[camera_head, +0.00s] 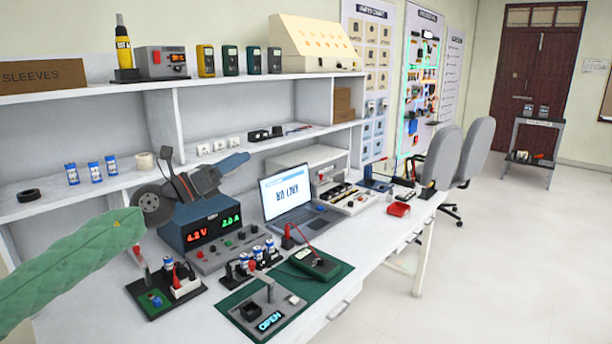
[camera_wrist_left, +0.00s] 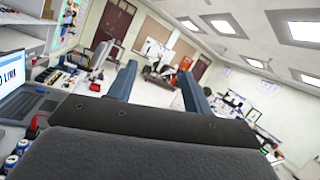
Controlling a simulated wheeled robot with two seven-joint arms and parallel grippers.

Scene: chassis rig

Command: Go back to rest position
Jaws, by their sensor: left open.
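My left arm comes in from the left in a green sleeve. My left gripper (camera_head: 236,162) is raised above the bench, in front of the shelf and over the blue power supply (camera_head: 185,240). Its blue fingers stand apart with nothing between them, as the left wrist view (camera_wrist_left: 157,80) also shows. In that view the fingers point out over the room, with ceiling lights and doors beyond. My right gripper is in neither view.
The bench holds a laptop (camera_head: 284,200), a battery holder (camera_head: 240,270), a green mat (camera_head: 338,273) with a multimeter (camera_head: 314,264), and a fixture reading OPEN (camera_head: 270,318). The white shelf (camera_head: 220,86) stands close behind the gripper. The floor (camera_head: 500,260) at right is clear.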

